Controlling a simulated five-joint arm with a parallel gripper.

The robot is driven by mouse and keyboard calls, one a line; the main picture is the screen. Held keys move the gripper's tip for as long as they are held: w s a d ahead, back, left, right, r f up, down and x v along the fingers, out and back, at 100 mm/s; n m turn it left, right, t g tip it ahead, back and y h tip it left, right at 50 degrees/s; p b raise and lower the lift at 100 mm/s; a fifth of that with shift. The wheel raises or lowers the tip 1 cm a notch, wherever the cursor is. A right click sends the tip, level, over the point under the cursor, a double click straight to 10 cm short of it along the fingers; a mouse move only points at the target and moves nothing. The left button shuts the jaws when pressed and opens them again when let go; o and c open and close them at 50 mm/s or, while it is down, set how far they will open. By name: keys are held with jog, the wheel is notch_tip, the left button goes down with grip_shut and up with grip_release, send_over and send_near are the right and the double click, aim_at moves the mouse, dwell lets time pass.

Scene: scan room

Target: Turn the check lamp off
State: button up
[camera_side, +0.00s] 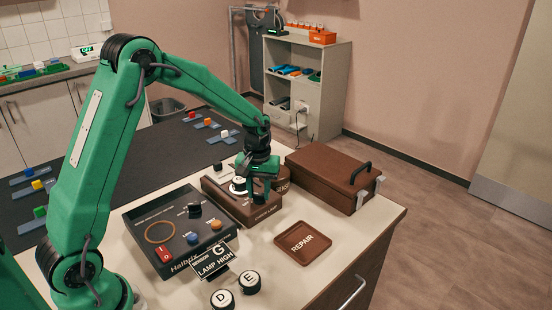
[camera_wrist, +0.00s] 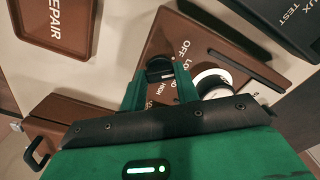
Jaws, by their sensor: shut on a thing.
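The check lamp is a brown box (camera_side: 224,204) on the cream bench top in the side view; it also shows in the wrist view (camera_wrist: 205,38). Its face carries the labels OFF, LO and HIGH around a black knob (camera_wrist: 160,67). My gripper (camera_side: 261,199) is at the right part of the box, pointing down. In the wrist view my gripper (camera_wrist: 160,88) has its green fingers on either side of the knob, shut on it. The fingers partly hide the knob, and its setting cannot be read clearly. A white-topped disc (camera_wrist: 213,83) sits on the box beside the knob.
A black tester panel (camera_side: 180,228) stands left of the lamp. A card reading SENSOR G, LAMP HIGH (camera_side: 213,262) stands in front, with discs D (camera_side: 223,299) and E (camera_side: 249,282). A REPAIR tray (camera_side: 303,243) lies right; a lidded brown case (camera_side: 325,180) stands behind it.

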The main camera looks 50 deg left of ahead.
aim_at(259, 194)
jog(key=shift+n, duration=2.3)
jog(key=o, duration=1)
jog(key=shift+r, duration=0.1)
notch_tip(259, 194, up, 7)
jog(key=shift+f, duration=0.1)
jog(key=shift+r, duration=0.45)
jog(key=shift+r, duration=0.1)
